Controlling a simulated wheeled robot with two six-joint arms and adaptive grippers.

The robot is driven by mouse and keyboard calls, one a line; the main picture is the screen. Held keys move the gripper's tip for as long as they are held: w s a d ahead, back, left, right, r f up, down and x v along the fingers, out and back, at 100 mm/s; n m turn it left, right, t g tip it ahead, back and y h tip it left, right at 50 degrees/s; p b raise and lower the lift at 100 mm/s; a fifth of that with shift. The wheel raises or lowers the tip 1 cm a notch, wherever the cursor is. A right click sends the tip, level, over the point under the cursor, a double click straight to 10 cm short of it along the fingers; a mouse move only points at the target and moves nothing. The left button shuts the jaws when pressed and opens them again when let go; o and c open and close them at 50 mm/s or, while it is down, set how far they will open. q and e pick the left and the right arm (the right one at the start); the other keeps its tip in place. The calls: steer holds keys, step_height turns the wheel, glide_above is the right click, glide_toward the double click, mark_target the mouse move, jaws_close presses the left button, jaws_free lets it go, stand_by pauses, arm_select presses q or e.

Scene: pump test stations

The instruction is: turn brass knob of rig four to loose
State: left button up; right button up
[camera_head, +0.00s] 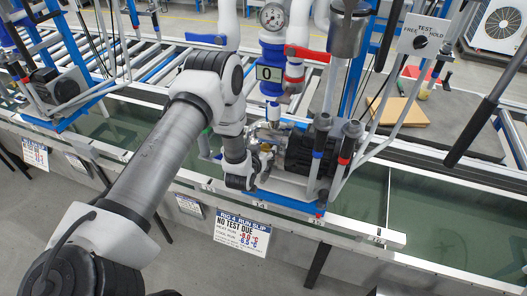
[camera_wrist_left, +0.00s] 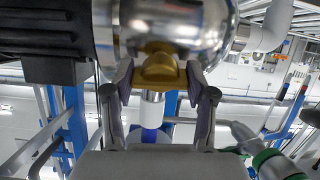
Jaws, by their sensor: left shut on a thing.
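The brass knob (camera_wrist_left: 160,68) sits under a shiny round metal pump housing (camera_wrist_left: 185,22) in the left wrist view. My left gripper (camera_wrist_left: 160,84) has one finger on each side of it and is shut on it. In the head view my left arm reaches across to rig four, and the left gripper (camera_head: 262,161) is at the pump's left end. The knob is mostly hidden there by the gripper and fittings. The rig four slip (camera_head: 241,231) hangs on the front rail. My right gripper is not in view.
A dark motor (camera_head: 301,154) stands right of my gripper. Above are a red lever (camera_head: 308,53), a display reading 0 (camera_head: 270,73) and a round gauge (camera_head: 272,16). Pipes and hoses crowd the rig. A water trough (camera_head: 450,215) lies right.

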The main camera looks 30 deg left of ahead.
arm_select(q)
steer(key=shift+f+n+b, duration=0.2)
steer(key=shift+n+b, duration=0.5)
steer(key=n+b, duration=0.6)
steer(key=n+g+y+b, duration=0.1)
steer(key=n+b, duration=0.5)
steer(key=shift+r+n+g+b, duration=0.15)
steer(key=shift+n+g+b, duration=0.25)
steer(key=shift+n+b, duration=1.6)
steer(key=shift+n, duration=0.3)
steer(key=o, duration=1.2)
steer(key=shift+c, duration=0.2)
